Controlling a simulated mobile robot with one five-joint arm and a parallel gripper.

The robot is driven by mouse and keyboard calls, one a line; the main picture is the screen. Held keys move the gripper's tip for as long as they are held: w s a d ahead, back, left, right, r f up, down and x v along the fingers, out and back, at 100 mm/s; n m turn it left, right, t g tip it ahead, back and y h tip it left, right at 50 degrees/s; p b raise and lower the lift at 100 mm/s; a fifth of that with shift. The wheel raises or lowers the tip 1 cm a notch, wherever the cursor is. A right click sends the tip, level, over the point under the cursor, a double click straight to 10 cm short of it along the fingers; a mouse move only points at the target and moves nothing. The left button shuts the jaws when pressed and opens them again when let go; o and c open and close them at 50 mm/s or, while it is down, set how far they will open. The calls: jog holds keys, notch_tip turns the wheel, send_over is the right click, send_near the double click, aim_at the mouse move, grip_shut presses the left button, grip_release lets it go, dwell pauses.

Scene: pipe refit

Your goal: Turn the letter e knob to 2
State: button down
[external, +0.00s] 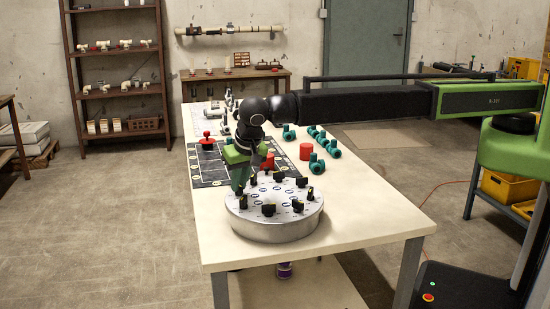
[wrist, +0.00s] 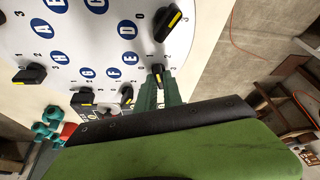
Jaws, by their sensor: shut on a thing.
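A round white panel (external: 272,222) on a metal drum stands at the table's near end, with several black knobs around its rim. In the wrist view, the blue letter E (wrist: 130,60) is printed on the panel. The black knob beside it, the letter e knob (wrist: 157,71), has a yellow mark and sits between my green fingertips. My gripper (wrist: 160,84) is shut on this knob. In the external view, my gripper (external: 240,187) points down at the panel's left back rim. The fingers partly hide the knob and its numerals, so its setting is unclear.
The D knob (wrist: 169,22) and the F knob (wrist: 127,95) flank the held knob closely. Behind the panel lie a dark marked board (external: 208,170), a red cylinder (external: 306,152) and several teal pipe fittings (external: 317,164). The table's near right corner is clear.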

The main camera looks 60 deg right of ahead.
jog(key=shift+m, duration=0.6)
jog(key=shift+h, duration=0.3)
jog(key=c, duration=1.5)
grip_release()
jog(key=p+v, duration=1.6)
jog(key=v, duration=0.1)
jog(key=shift+w+a+r, duration=0.1)
jog(key=shift+w+r, duration=0.05)
jog(key=shift+r, duration=0.1)
jog(key=shift+o, duration=0.3)
